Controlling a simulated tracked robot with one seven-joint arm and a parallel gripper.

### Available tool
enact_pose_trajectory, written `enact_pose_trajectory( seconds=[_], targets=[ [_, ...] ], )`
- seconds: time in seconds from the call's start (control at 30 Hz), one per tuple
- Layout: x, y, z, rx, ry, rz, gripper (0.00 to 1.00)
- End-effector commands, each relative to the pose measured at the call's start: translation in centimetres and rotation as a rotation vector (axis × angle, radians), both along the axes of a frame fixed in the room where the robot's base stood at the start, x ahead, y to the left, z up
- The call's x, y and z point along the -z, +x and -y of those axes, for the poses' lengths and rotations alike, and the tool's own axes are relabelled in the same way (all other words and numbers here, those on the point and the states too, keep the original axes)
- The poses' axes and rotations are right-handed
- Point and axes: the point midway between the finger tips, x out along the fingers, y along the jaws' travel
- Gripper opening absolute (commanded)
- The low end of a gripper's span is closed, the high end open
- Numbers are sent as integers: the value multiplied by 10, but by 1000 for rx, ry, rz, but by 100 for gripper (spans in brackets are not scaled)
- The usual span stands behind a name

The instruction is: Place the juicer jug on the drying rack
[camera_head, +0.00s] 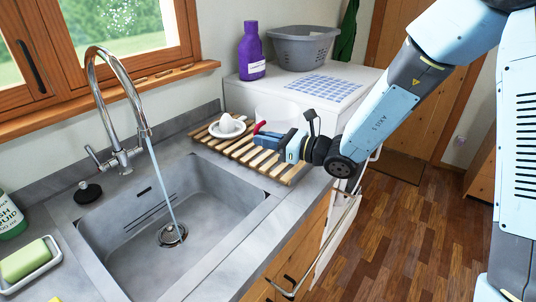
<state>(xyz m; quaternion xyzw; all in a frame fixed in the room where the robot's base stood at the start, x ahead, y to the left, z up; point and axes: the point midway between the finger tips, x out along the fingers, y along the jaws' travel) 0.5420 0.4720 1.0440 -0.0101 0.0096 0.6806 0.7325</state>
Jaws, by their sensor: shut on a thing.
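The drying rack (285,172) is a slatted wooden grid on the counter, right of the sink. A pale, see-through vessel, seemingly the juicer jug (276,108), shows above the rack's far right part, partly hidden behind my gripper. A red part (259,127) shows at the fingertips and may be its handle. My gripper (264,138) reaches in from the right, shut on the jug, over the rack. Whether the jug touches the slats is hidden. A white juicer part with a domed top (227,125) sits on the rack's left end.
Water runs from the tap (140,120) into the grey sink (130,245). A purple bottle (251,52) and a grey basin (301,46) stand on the white appliance (310,90) behind the rack. A soap dish (30,268) and green bottle (9,215) are at left.

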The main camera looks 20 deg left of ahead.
Motion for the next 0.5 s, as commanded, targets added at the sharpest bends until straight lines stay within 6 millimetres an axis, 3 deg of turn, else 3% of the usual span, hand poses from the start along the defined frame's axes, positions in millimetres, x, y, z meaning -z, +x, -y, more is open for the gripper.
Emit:
enact_pose_trajectory(
  seconds=[0.2, 0.5],
  targets=[
    [22, 15, -10, 2, 0, -1, 0],
    [33, 23, -15, 2, 1, 0, 0]
  ],
)
